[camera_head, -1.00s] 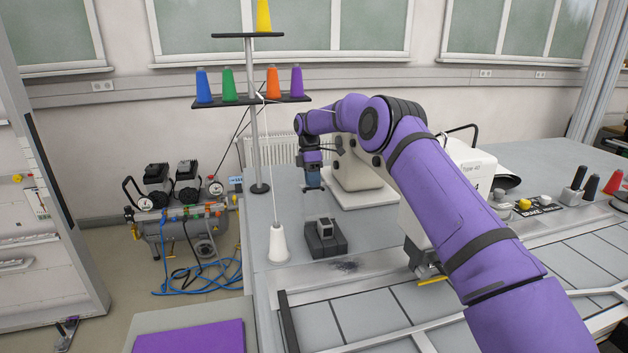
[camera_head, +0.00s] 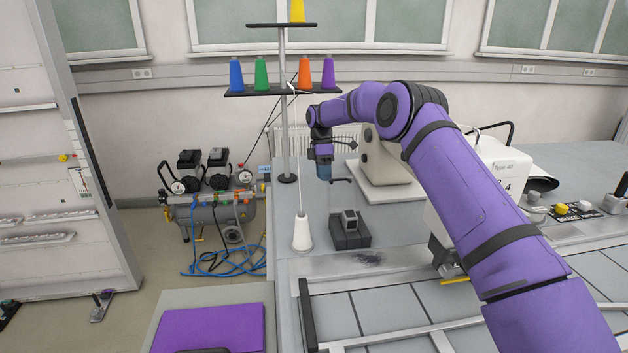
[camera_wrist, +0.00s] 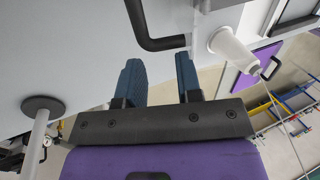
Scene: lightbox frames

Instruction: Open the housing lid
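The white machine housing (camera_head: 480,178) labelled "Type 40" stands on the table, partly behind my arm. A black handle is on its top. A cream machine part (camera_head: 385,165) stands behind it to the left. My gripper (camera_head: 322,174) points down left of the cream part. A dark bent rod (camera_head: 342,180) shows just right of its fingers. In the wrist view, my gripper (camera_wrist: 160,60) has its two blue fingers apart with nothing between them. A black bent handle (camera_wrist: 145,30) lies just beyond the fingertips. I cannot tell which part is the lid.
A thread stand (camera_head: 282,130) with coloured cones is left of my gripper. A white cone (camera_head: 302,235) and a dark block (camera_head: 350,236) stand on the table in front. A compressor (camera_head: 212,205) with blue hose is on the floor at left.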

